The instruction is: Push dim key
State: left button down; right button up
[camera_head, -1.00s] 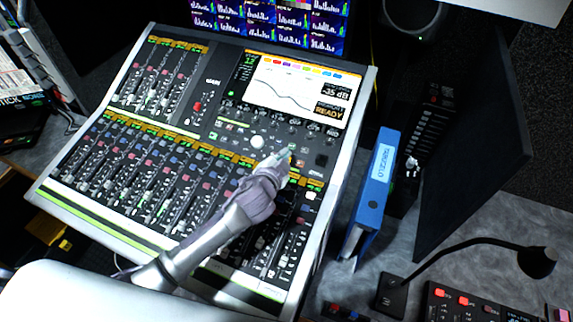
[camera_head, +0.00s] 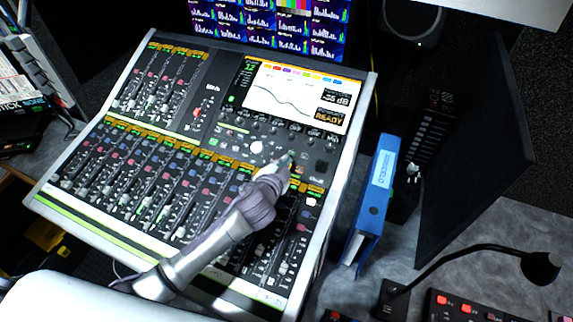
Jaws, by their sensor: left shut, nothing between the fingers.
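The mixing console (camera_head: 60,203) fills the middle of the view, with rows of faders, small keys and a bright screen (camera_head: 295,98) at its upper right. My left gripper (camera_head: 287,160) is shut and empty, with its tips at the small keys below the screen, right of a white round knob (camera_head: 257,147). I cannot tell whether the tips touch a key or hover just over it. I cannot read which key is the dim key; the gripper may cover it. My right gripper is not in view.
A blue binder (camera_head: 372,200) stands upright right of the console. Further right are a dark panel (camera_head: 470,150), a gooseneck microphone (camera_head: 540,267) and a box with red buttons (camera_head: 465,302). Meter monitors (camera_head: 270,25) stand behind the console.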

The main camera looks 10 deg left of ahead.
pick_arm(q)
jog(key=shift+f, duration=0.1)
dwell(0.5)
jog(key=shift+w+f+b, duration=0.2)
jog(key=shift+f+b, duration=0.1)
jog(key=shift+w+f+b, duration=0.15)
jog(key=shift+f+b, duration=0.2)
jog(key=shift+f, duration=0.1)
dwell(0.6)
jog(key=shift+r, duration=0.1)
jog(key=shift+s+r+p, duration=0.4)
jog(key=shift+r+p, duration=0.35)
jog(key=shift+p, duration=0.25)
notch_tip(320, 180, up, 6)
jog(key=s+p, duration=0.2)
jog(key=p, duration=0.4)
jog(key=shift+s+a+f, duration=0.15)
jog(key=shift+a+f, duration=0.05)
jog(key=shift+a, duration=0.05)
